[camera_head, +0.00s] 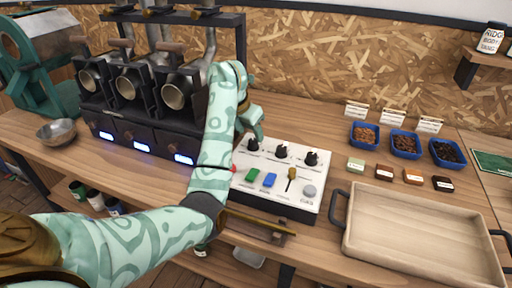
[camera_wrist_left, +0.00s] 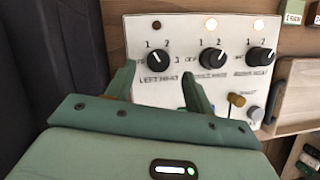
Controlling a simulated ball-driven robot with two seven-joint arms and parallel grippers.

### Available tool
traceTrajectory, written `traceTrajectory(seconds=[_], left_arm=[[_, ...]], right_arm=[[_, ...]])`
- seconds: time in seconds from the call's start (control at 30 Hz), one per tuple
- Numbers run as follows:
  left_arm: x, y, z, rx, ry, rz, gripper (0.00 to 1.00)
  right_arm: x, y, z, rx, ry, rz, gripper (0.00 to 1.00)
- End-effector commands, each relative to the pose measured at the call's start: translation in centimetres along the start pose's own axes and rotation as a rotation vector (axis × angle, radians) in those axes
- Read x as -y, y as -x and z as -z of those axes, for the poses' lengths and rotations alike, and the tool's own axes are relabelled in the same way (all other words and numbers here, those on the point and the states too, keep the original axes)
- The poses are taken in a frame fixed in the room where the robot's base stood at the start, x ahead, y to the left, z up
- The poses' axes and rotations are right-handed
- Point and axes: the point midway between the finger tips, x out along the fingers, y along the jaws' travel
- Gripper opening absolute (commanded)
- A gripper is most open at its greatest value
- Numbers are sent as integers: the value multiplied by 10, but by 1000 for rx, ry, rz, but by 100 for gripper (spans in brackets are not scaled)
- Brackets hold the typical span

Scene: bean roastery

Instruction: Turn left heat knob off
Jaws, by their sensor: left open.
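The white control panel (camera_head: 285,172) on the bench has three black knobs along its top. The left heat knob (camera_wrist_left: 160,60) shows in the wrist view above the "LEFT HEAT" label and in the head view (camera_head: 252,145). Its small lamp (camera_wrist_left: 157,25) is dark. My right gripper is not in view.
Green and blue switches, a yellow lever (camera_head: 291,176) and a grey button (camera_head: 309,191) sit below the knobs. The roaster (camera_head: 135,90) stands left of my arm. A wooden tray (camera_head: 420,240) and blue bean bowls (camera_head: 406,144) lie to the right.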

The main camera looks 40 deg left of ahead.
Motion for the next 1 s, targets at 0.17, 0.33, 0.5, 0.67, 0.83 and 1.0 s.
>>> traceTrajectory(seconds=[0.17, 0.33, 0.5, 0.67, 0.83, 1.0], left_arm=[[0, -34, 1, -3, 0, 1, 53], [0, -42, 0, 1, 1, 1, 53], [0, -40, -1, 3, 1, 0, 53], [0, -40, -1, 3, 0, 0, 36], [0, -40, -1, 2, 0, 1, 9], [0, -41, -1, 2, 8, -2, 9]], right_arm=[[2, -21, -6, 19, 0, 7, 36], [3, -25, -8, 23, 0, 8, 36], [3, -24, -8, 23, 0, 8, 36], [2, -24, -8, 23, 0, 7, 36], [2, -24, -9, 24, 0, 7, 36], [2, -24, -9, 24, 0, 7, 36]])
